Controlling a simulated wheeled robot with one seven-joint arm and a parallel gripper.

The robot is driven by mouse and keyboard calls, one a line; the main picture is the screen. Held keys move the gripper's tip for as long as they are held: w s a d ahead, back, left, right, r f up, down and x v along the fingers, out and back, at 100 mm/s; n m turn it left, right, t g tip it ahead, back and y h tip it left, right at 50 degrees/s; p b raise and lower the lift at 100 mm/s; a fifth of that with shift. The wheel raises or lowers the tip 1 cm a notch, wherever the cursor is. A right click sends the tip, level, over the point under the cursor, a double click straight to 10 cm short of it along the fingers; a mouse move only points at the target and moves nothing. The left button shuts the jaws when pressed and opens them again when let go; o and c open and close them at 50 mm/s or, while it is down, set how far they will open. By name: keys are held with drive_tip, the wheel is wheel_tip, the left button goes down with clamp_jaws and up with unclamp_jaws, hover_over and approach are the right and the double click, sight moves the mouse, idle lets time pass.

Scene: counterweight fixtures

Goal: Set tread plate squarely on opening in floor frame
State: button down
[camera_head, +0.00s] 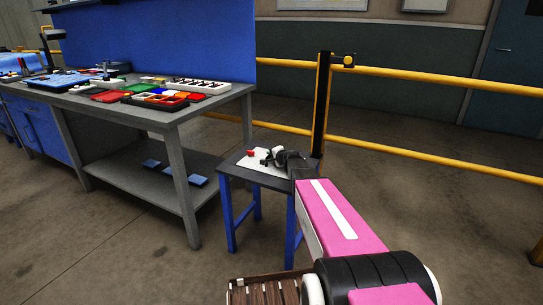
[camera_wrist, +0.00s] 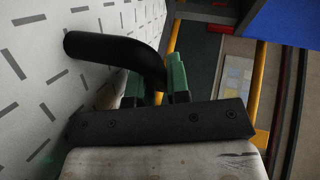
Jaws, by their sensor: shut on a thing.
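My gripper (camera_wrist: 158,85), with green fingers, is shut on the end of a black curved handle (camera_wrist: 105,47) in the wrist view. The handle stands out in front of a white plate with grey dashes (camera_wrist: 35,85), which looks like the tread plate and fills the left of that view. In the head view a white plate (camera_head: 252,166) with black parts and a small red piece shows at the small blue-legged stand, beside my gripper (camera_head: 287,159). I cannot tell whether the plate rests on the stand. I cannot make out the floor frame or its opening.
The blue-legged stand (camera_head: 230,172) is close to a yellow railing (camera_head: 400,153) and its post. A long grey workbench (camera_head: 180,113) with trays and parts stands at left. Brown wooden slats (camera_head: 265,292) show at the bottom. Bare floor lies at left front and right.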

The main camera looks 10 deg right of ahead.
drive_tip(key=shift+f, duration=0.1)
idle(0.4)
drive_tip(key=c, duration=1)
unclamp_jaws()
drive_tip(key=v, duration=1.1)
drive_tip(key=shift+w, duration=0.1)
